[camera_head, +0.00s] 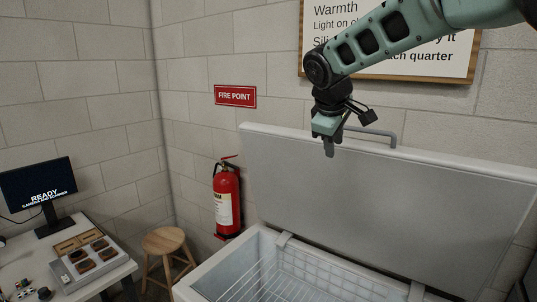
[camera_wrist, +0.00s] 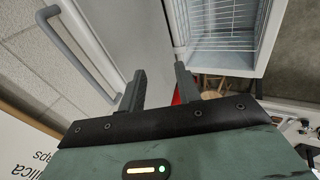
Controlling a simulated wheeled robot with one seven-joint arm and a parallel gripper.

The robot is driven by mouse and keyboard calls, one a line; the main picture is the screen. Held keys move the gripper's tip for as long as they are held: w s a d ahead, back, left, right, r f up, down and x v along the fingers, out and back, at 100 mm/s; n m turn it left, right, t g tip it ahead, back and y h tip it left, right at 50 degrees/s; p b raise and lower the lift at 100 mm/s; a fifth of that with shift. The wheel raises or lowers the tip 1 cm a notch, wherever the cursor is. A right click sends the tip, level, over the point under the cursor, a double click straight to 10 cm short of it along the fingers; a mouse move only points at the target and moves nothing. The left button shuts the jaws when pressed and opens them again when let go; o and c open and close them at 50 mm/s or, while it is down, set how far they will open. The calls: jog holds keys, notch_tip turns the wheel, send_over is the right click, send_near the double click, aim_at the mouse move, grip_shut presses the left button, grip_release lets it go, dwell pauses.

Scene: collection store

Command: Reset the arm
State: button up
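My gripper (camera_head: 329,148) hangs from my green arm in front of the raised lid of a white chest freezer, fingers pointing down. In the wrist view my gripper (camera_wrist: 158,88) shows two dark fingers spread apart with nothing between them. The freezer lid (camera_head: 370,195) stands open, with a grey handle (camera_head: 372,135) on its top edge close beside my gripper. In the wrist view the handle (camera_wrist: 80,50) is left of the fingers, apart from them.
The open freezer (camera_head: 228,266) has a wire basket (camera_head: 285,282) inside. A red fire extinguisher (camera_head: 227,200) hangs on the wall. A wooden stool (camera_head: 165,241) and a desk (camera_head: 110,262) with a monitor (camera_head: 38,190) stand at left. A sign board (camera_head: 430,70) is behind my arm.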

jog(key=s+a+f+m+g+y+b, duration=0.1)
jog(key=s+a+f+g+y+b, duration=0.15)
jog(key=s+f, duration=0.65)
jog(key=s+a+f+g+y+b, duration=0.15)
jog(key=s+a+f, duration=0.35)
jog(key=s, duration=0.7)
jog(key=s+d+f+b, duration=0.1)
jog(key=s+f, duration=0.4)
jog(key=s, duration=0.4)
jog(key=s+d+f+m+g+b, duration=0.1)
jog(key=s+d+f+b, duration=0.1)
jog(key=s+f, duration=0.3)
jog(key=s, duration=0.4)
jog(key=shift+s+d+f+g+h, duration=0.25)
jog(key=shift+s+g+h, duration=0.05)
jog(key=shift+s, duration=0.1)
